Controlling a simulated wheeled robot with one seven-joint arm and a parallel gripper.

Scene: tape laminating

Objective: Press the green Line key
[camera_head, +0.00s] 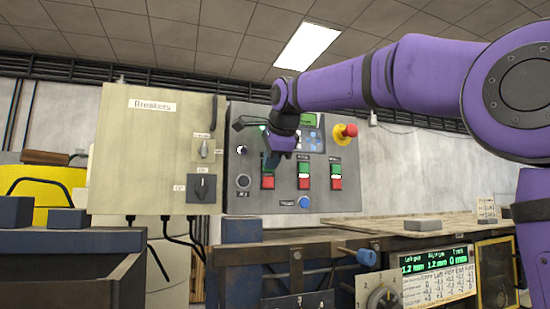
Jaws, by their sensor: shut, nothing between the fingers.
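The grey control panel (338,203) stands in the middle of the view. It carries three columns of keys, with red keys below. The middle green key (304,168) and the right green key (335,169) are in plain view. Their labels are too small to read surely. In the left column, the red key (268,183) shows, but my gripper hides the place above it and any label there. I cannot make out which key is Line. My gripper (269,166) is shut and empty, pointing down in front of that left column. I cannot tell whether it touches the panel.
A beige breaker cabinet (130,150) with rotary switches stands left of the panel. A red emergency knob (346,131) on a yellow base sits at the panel's upper right. A blue button (304,202) is low on the panel. A machine with a green display (436,262) stands in front.

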